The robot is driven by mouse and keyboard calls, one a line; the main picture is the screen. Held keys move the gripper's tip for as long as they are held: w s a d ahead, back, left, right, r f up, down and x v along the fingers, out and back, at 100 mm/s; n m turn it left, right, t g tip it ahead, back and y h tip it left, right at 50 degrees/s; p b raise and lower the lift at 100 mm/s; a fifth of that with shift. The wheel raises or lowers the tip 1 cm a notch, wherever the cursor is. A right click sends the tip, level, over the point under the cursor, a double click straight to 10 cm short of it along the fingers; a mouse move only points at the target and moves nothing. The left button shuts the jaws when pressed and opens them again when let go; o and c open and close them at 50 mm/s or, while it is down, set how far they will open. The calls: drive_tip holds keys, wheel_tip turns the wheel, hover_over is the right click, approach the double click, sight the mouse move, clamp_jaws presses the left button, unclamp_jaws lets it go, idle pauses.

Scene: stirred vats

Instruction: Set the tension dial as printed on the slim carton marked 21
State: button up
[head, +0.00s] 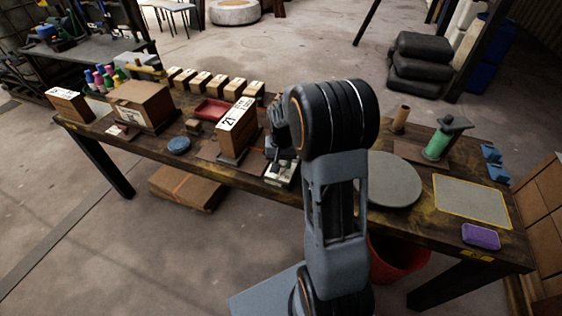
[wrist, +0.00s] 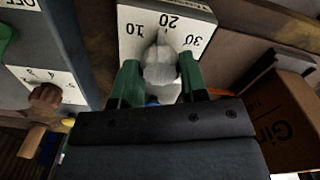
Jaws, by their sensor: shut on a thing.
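The slim carton marked 21 (head: 236,127) stands upright on the bench in the head view, left of my arm. Its printed setting is too small to read. In the wrist view the grey dial knob (wrist: 161,66) sits on a white plate (wrist: 128,16) marked 10, 20 and 30. The knob's narrow tip points up, close to the 20. My gripper (wrist: 160,78) has its green-tipped fingers on both sides of the knob and is shut on it. In the head view my arm hides most of the dial unit (head: 282,175).
In the wrist view, a second plate (wrist: 60,80) with small numbers and a brown knob (wrist: 44,95) lies left of the fingers. A brown carton (wrist: 292,112) is close on the right. In the head view a round grey disc (head: 390,180) lies right of my arm.

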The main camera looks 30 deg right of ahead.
sight(282, 164)
drive_tip(key=shift+m, duration=0.8)
drive_tip(key=o, duration=0.9)
drive_tip(key=shift+r, duration=0.1)
wheel_tip(282, 164, up, 14)
drive_tip(key=shift+f+p, duration=0.15)
drive_tip(key=shift+p, duration=0.65)
